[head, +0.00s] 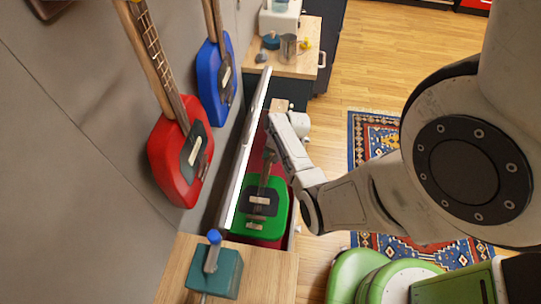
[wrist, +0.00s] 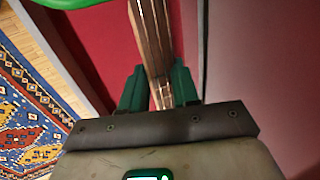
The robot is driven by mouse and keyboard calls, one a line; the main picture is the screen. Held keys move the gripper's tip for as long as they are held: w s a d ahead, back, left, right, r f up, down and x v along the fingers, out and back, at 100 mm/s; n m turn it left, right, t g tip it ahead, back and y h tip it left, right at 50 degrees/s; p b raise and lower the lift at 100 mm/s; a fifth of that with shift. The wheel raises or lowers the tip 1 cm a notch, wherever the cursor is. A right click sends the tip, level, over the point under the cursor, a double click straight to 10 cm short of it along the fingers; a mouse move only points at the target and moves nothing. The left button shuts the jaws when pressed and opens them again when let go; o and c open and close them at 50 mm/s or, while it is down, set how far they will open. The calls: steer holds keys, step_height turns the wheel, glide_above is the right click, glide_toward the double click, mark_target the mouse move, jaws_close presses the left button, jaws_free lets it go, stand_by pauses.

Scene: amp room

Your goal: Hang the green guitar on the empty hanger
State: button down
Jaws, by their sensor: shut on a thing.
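In the wrist view, the green fingers of my gripper (wrist: 158,88) are shut on the neck of the green guitar (wrist: 150,35). A green edge of its body shows at the top left there. The far end of the neck is hidden. I see no empty hanger in either view.
A red guitar (head: 172,165) and a blue guitar (head: 211,85) hang on the grey wall at left. A teal box (head: 213,272) stands on a wooden top in front. The pale panel (head: 243,165) rises close beside the green guitar.

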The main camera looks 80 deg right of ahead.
steer(key=shift+d+r, duration=0.1)
steer(key=shift+r, duration=0.05)
steer(key=s+p, duration=0.1)
steer(key=s, duration=0.6)
steer(key=shift+s+d+p, duration=0.3)
steer(key=shift+s, duration=0.1)
stand_by(0.4)
stand_by(0.4)
